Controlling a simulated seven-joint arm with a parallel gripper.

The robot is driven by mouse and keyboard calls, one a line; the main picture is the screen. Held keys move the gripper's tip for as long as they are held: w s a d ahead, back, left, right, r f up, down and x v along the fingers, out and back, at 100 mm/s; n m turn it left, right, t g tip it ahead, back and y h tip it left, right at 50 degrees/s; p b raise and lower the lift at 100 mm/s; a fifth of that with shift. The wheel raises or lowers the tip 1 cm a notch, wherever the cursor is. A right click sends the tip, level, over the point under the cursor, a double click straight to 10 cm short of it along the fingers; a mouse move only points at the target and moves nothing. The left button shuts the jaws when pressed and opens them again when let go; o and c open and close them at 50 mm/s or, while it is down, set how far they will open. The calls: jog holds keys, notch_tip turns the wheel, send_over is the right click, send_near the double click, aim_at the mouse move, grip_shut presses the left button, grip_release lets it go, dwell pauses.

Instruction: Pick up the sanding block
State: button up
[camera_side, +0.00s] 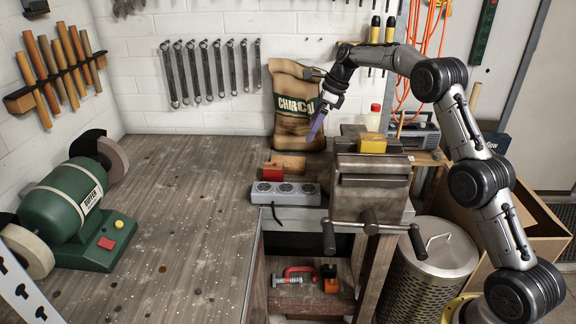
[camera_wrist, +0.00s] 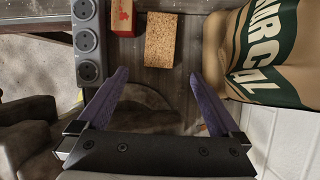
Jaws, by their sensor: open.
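A tan, speckled cork-like block, which looks like the sanding block (camera_side: 290,161), lies on the bench in front of the charcoal bag. In the wrist view the block (camera_wrist: 160,40) shows ahead of and between my fingertips, apart from them. My gripper (camera_side: 313,136) is above the bench, close to the bag's front, with its purple fingers pointing down. In the wrist view my gripper (camera_wrist: 160,74) is open, with nothing between its fingers.
A red block (camera_side: 272,173) lies beside the tan block, near a grey power strip (camera_side: 285,193). The charcoal bag (camera_side: 297,105) stands against the wall. A vise (camera_side: 371,185) with a yellow item (camera_side: 372,145) on it stands right.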

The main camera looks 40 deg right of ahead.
aim_at(295, 161)
jog(key=x, duration=1.3)
jog(key=shift+a, duration=0.1)
jog(key=c, duration=1.2)
notch_tip(295, 161, up, 10)
jog(key=shift+c, duration=0.2)
